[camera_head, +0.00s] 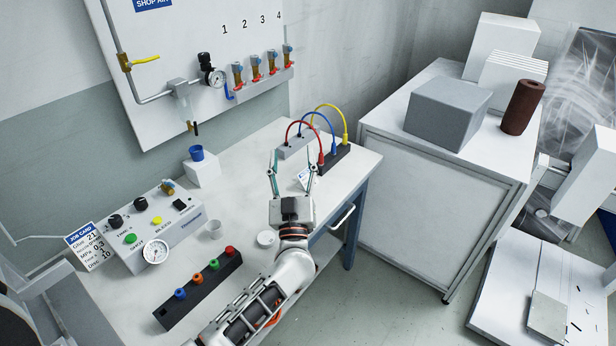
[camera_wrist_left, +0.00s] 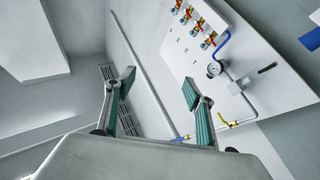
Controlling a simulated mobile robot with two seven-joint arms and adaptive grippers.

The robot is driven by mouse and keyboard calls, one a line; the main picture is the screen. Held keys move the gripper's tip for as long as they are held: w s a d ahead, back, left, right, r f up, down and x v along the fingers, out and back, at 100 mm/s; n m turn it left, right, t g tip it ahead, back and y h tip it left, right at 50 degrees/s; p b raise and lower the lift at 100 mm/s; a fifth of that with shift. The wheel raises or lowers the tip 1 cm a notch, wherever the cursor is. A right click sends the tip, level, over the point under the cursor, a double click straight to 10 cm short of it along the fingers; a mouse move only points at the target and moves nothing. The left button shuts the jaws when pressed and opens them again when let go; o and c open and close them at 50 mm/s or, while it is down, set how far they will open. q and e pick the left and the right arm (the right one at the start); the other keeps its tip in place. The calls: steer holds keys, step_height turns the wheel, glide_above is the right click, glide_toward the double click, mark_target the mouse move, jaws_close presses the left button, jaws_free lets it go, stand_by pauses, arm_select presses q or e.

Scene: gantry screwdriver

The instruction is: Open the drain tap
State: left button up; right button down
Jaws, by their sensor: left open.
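The drain tap (camera_head: 195,129) has a small black handle. It hangs under the clear filter bowl (camera_head: 184,103) on the white wall panel, left of the gauge. In the left wrist view, the panel appears rotated and a dark part (camera_wrist_left: 267,68) beside the filter looks like the tap. My left gripper (camera_head: 292,166) is open and empty above the bench, to the right of and apart from the tap. Its teal fingers (camera_wrist_left: 160,85) point away from the wrist camera, with nothing between them. My right gripper is not in view.
A blue cup on a white block (camera_head: 202,174) stands below the tap. A control box (camera_head: 165,225), a strip with coloured knobs (camera_head: 200,290) and looped cables (camera_head: 318,125) occupy the bench. A yellow lever valve (camera_head: 140,61) and a gauge (camera_head: 214,78) are on the panel.

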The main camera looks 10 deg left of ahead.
arm_select(q)
steer(key=s+d+m+h, duration=0.1)
steer(key=d, duration=0.1)
steer(key=s+d+f+m+h+b, duration=0.1)
steer(key=h, duration=0.1)
steer(key=shift+s+d+t+h, duration=0.2)
steer(key=shift+d+t+h, duration=0.1)
steer(key=shift+d+t, duration=0.1)
